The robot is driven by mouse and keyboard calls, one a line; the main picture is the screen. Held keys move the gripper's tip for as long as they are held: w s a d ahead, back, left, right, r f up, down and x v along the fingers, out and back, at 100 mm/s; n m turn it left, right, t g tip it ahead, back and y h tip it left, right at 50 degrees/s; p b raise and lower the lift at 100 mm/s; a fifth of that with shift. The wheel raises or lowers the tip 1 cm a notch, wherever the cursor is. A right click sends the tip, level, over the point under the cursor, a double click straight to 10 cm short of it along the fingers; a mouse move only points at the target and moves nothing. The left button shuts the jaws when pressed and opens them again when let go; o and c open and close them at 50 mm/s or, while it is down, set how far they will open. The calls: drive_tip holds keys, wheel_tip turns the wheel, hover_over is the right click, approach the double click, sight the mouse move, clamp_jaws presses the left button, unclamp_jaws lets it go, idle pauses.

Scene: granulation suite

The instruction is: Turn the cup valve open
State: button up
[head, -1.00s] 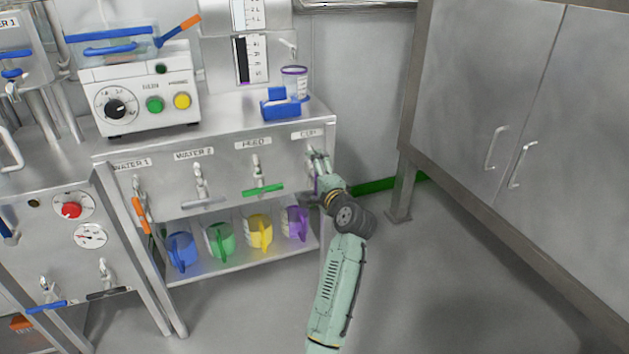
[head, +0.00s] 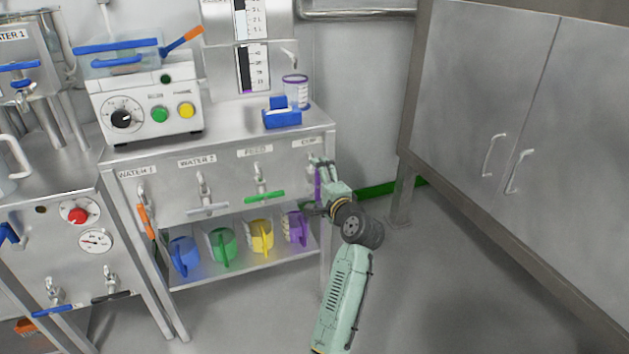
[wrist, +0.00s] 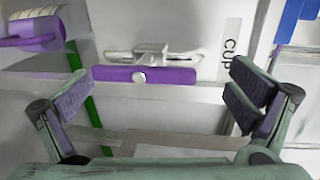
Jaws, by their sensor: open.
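The cup valve (head: 310,160) is the rightmost tap on the steel bench front, under the label CUP. Its purple handle (head: 317,184) hangs upright in the head view. In the wrist view the same purple handle (wrist: 170,76) lies across the picture, in front of a metal tap body. My gripper (head: 324,182) is at the handle, partly hiding it. I cannot tell how deep the handle sits between the fingers.
A green handle (head: 263,197) is on the tap to the left. Purple (head: 296,227) and yellow (head: 261,236) jugs stand on the shelf below. A clear cup (head: 296,91) and a blue block (head: 281,117) are on the bench top. Open floor lies right, before a steel cabinet (head: 470,110).

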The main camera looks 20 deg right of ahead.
drive_tip(key=shift+s+f, duration=0.2)
drive_tip(key=shift+s, duration=0.1)
drive_tip(key=shift+s+f+p, duration=0.1)
drive_tip(key=shift+s+p, duration=0.35)
drive_tip(key=shift+s, duration=0.7)
drive_tip(key=s+p, duration=0.2)
drive_tip(key=s, duration=0.4)
drive_tip(key=shift+s, duration=0.15)
drive_tip(key=shift+p, duration=0.3)
drive_tip(key=shift+f, duration=0.1)
